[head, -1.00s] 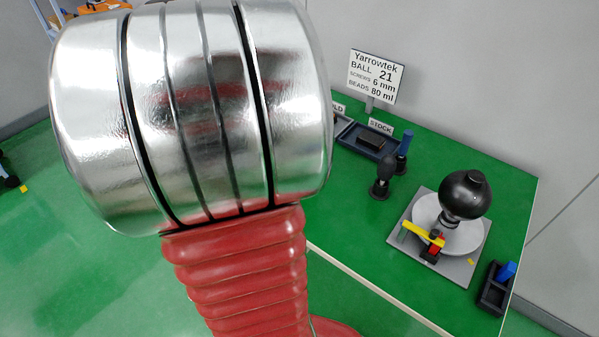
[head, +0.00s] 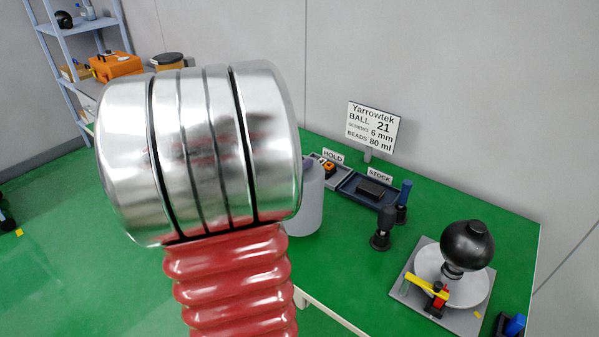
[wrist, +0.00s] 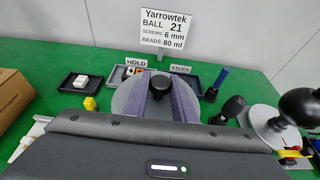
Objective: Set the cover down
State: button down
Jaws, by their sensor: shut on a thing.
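The cover (wrist: 124,99) shows in the wrist view as a round grey top with a black knob (wrist: 160,83). The purple fingers of my gripper (wrist: 161,91) are shut on the knob, one on each side. In the head view, a pale grey cylindrical body, apparently the cover (head: 307,212), shows partly behind my silver arm link, with a bit of a purple finger above it. It is over or on the green table (head: 345,262). Its lower edge is partly hidden, so I cannot tell whether it touches the table.
The HOLD tray (wrist: 120,75) and STOCK tray (wrist: 195,85) stand behind the cover. To the right are a dark knobbed tool (wrist: 232,107), a blue-handled tool (wrist: 218,80) and a black ball (head: 467,244) over a white dish.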

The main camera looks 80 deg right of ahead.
jog(key=shift+f, duration=1.85)
jog(key=c, duration=1.5)
grip_release()
jog(key=shift+o, duration=0.2)
jog(key=v, duration=1.2)
